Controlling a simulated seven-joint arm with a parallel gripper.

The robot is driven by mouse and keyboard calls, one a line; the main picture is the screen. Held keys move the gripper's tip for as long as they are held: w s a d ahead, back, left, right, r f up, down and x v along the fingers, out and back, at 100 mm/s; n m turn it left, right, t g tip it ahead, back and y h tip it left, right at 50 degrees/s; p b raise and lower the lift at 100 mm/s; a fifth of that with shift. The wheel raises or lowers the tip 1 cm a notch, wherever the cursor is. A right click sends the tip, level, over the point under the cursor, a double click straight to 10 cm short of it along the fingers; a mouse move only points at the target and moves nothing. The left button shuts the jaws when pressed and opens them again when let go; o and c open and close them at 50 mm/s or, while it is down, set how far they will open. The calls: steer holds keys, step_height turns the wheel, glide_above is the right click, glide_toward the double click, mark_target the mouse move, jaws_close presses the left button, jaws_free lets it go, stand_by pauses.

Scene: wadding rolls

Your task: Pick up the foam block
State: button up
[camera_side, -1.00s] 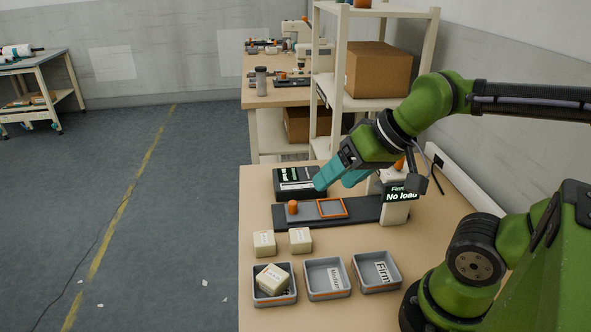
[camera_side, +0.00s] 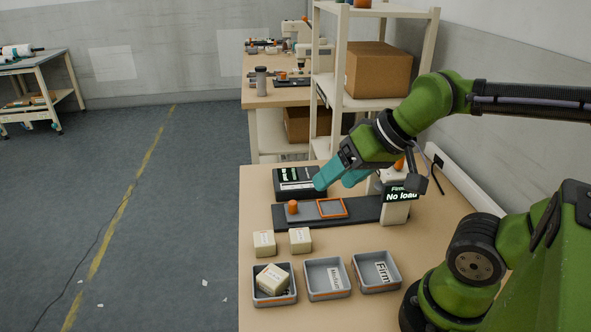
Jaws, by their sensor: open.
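Two cream foam blocks stand on the table in front of the black test plate: a left block (camera_side: 264,244) and a right block (camera_side: 300,240). Another cream foam block (camera_side: 272,279) lies tilted in the left grey tray (camera_side: 275,300). My gripper (camera_side: 338,181) has teal fingers and is open and empty. It hangs above the back of the black plate, behind and to the right of the loose blocks, apart from them.
A middle tray (camera_side: 328,294) and a tray marked Firm (camera_side: 376,285) look empty apart from their labels. The black plate (camera_side: 363,210) carries an orange-framed pad (camera_side: 332,208) and an orange knob (camera_side: 292,208). A display post (camera_side: 396,209) reads "No load". A black device (camera_side: 291,184) stands behind.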

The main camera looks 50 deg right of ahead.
steer(key=o, duration=0.3)
steer(key=m+g+h, duration=0.2)
steer(key=m+g, duration=0.3)
steer(key=g, duration=0.2)
glide_above(300, 235)
step_height(300, 235, down, 8)
step_height(300, 235, down, 10)
steer(key=shift+s+f, duration=0.1)
steer(key=shift+f, duration=2.95)
